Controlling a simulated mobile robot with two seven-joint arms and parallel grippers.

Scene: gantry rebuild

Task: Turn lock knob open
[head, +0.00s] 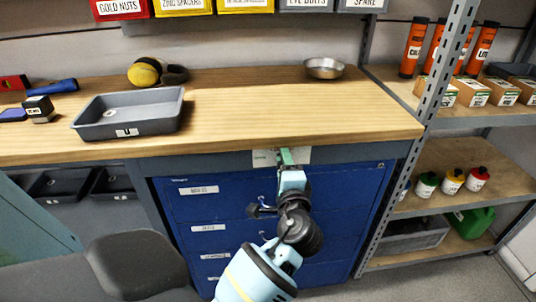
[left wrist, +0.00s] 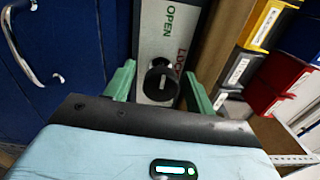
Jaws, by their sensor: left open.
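A pale plate (head: 300,155) is fixed to the front edge under the workbench top, above the blue drawer cabinet. In the left wrist view it shows the words OPEN, near the top, and LOCK, to the right. A round black lock knob (left wrist: 156,84) with a short light mark sits on this plate. My right gripper is not in view.
The blue drawer cabinet (head: 222,208) has metal handles below the plate. On the wooden bench (head: 240,115) are a grey tray (head: 130,128), yellow earmuffs (head: 145,71) and a metal bowl (head: 324,68). A grey shelf upright (head: 440,90) stands close at the right.

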